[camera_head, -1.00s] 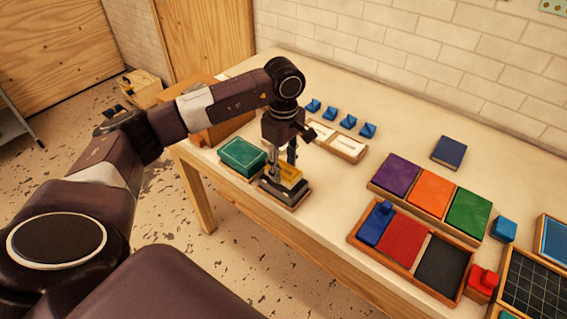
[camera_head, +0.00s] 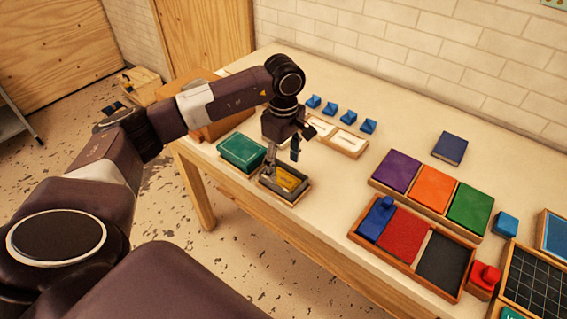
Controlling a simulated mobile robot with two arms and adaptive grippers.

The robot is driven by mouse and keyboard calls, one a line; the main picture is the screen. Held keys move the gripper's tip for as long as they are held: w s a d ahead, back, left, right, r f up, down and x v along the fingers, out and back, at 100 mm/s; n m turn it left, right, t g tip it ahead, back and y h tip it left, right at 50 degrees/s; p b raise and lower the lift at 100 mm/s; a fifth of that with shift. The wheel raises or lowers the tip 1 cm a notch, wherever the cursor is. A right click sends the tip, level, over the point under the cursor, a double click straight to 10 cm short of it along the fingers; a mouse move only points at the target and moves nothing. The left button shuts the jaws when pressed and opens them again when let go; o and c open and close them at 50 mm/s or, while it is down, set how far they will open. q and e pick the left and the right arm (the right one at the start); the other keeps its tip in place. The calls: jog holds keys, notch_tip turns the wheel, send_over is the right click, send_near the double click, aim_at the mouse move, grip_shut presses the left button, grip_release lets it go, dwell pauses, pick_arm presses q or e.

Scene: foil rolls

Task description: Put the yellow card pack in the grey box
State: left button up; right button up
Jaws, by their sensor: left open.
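The yellow card pack (camera_head: 288,181) lies inside the grey box (camera_head: 303,193), which sits in a wooden tray near the table's front edge. My left gripper (camera_head: 282,158) is open just above the pack, with its fingers apart and pointing down. The gripper partly covers the box's back side. I cannot tell whether a fingertip still touches the pack or the box. My right gripper is not in view.
A green box (camera_head: 242,152) stands just left of the grey box. Several blue pieces (camera_head: 348,121) stand behind, near a wooden tray with white slots (camera_head: 348,144). Coloured panels (camera_head: 430,193) fill the right side. The table between is clear.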

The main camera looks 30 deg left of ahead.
pick_arm(q)
notch_tip(320, 180, up, 12)
dwell(0.6)
dwell(0.4)
